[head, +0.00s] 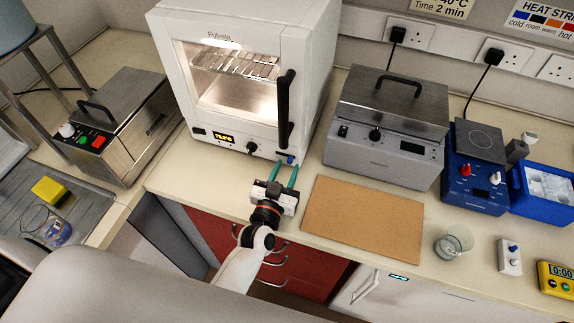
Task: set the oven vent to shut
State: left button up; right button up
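The oven (310,60) is a white cabinet with a lit glass door and a black door handle. At the lower right of its front is a small dark fitting with a blue tab (290,159), which looks like the vent control; its setting is too small to read. My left gripper (286,169) is just in front of this fitting. Its two teal fingers point at the oven front and stand apart, with nothing seen held between them. Whether a fingertip touches the tab, I cannot tell. My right gripper is not in view.
A brown board (363,218) lies right of my gripper. A steel lidded unit (115,125) stands left of the oven. The bench front by the oven is clear.

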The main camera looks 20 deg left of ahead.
aim_at(277, 153)
pick_arm(q)
jog(key=shift+w, duration=0.5)
grip_shut()
jog(key=shift+a, duration=0.1)
jog(key=a, duration=0.3)
jog(key=shift+a, duration=0.35)
jog(key=shift+c, duration=1.6)
grip_release()
jog(key=o, duration=0.3)
jog(key=shift+a, duration=0.1)
